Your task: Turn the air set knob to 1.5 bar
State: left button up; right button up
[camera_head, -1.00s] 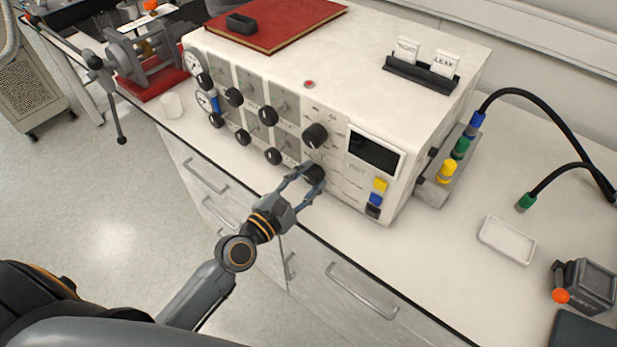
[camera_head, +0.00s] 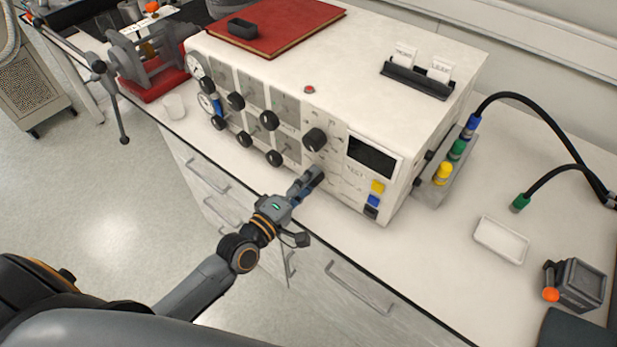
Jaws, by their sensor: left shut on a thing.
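A white control unit (camera_head: 420,48) stands on the bench with several black knobs on its front. My left gripper (camera_head: 312,178) is shut on the lowest right knob of the panel, below a larger black knob (camera_head: 314,139). The fingers hide nearly all of the gripped knob, and its label cannot be read. Two round gauges sit at the panel's left end, an upper one (camera_head: 195,66) and a lower one (camera_head: 206,103); their readings are too small to tell. My right gripper is not in view.
A dark display (camera_head: 371,156) and yellow, blue and black buttons are right of the gripped knob. A red book (camera_head: 290,28) and a card holder (camera_head: 417,79) lie on top. A white tray (camera_head: 501,240) and hoses are at right. The bench's front edge runs below my gripper.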

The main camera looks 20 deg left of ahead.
pick_arm(q)
jog(key=m+p, duration=0.1)
jog(key=m, duration=0.3)
jog(key=shift+m+p, duration=0.3)
jog(key=m+p, duration=0.2)
jog(key=m, duration=0.3)
jog(key=shift+m, duration=0.3)
jog(key=m+p, duration=0.1)
jog(key=m, duration=0.7)
jog(key=shift+f+m+p, duration=0.15)
jog(key=shift+m+p, duration=0.15)
jog(key=shift+m, duration=0.3)
jog(key=o, duration=1.2)
